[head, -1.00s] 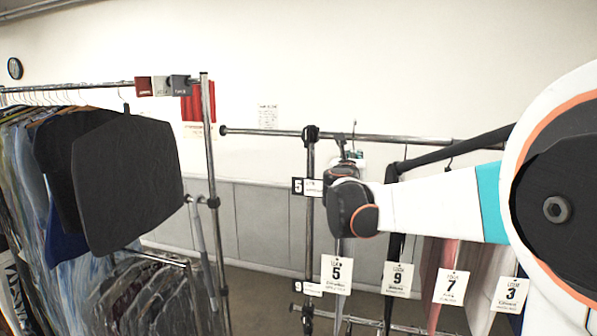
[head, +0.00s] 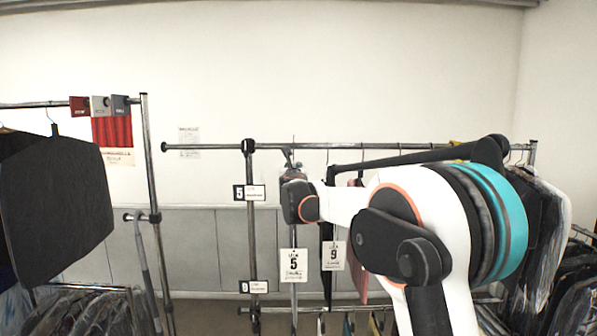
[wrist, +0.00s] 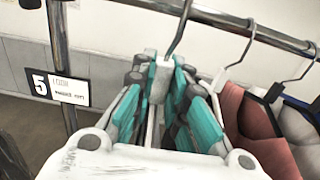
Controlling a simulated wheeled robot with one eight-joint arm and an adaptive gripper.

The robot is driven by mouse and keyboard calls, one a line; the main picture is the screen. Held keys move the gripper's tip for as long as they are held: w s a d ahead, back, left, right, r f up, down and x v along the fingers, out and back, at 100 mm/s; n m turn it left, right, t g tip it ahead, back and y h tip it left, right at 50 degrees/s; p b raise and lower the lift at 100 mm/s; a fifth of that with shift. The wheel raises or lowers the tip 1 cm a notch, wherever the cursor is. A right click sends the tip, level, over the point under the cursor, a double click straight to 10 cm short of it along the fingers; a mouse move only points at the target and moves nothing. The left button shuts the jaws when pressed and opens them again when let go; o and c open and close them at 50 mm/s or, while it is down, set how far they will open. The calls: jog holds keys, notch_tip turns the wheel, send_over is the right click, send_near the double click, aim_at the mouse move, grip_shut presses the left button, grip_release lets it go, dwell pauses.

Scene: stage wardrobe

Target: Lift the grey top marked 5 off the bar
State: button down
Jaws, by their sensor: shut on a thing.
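The grey top (head: 293,235) marked 5 hangs almost edge-on below my gripper, a thin grey strip in the head view. Its white tag (head: 293,265) reads 5. My gripper (head: 292,172) is just under the bar (head: 400,147). In the wrist view my gripper (wrist: 160,85) has its teal-padded fingers shut on the neck of the hanger, and the metal hook (wrist: 180,30) rises from between them in front of the bar (wrist: 245,29). The hook's top is cut off there, so I cannot tell whether it still rests on the bar.
A post with a label reading 5 (head: 249,192) stands just left. To the right hang a garment tagged 9 (head: 334,255) and a pink garment (wrist: 250,130) close to my fingers. Another rack with a dark garment (head: 58,205) stands at the left.

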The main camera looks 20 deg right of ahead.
jog(key=v, duration=0.4)
jog(key=shift+s+a, duration=0.15)
jog(key=shift+s, duration=0.25)
jog(key=p+v, duration=0.2)
jog(key=v, duration=2)
jog(key=shift+p, duration=0.4)
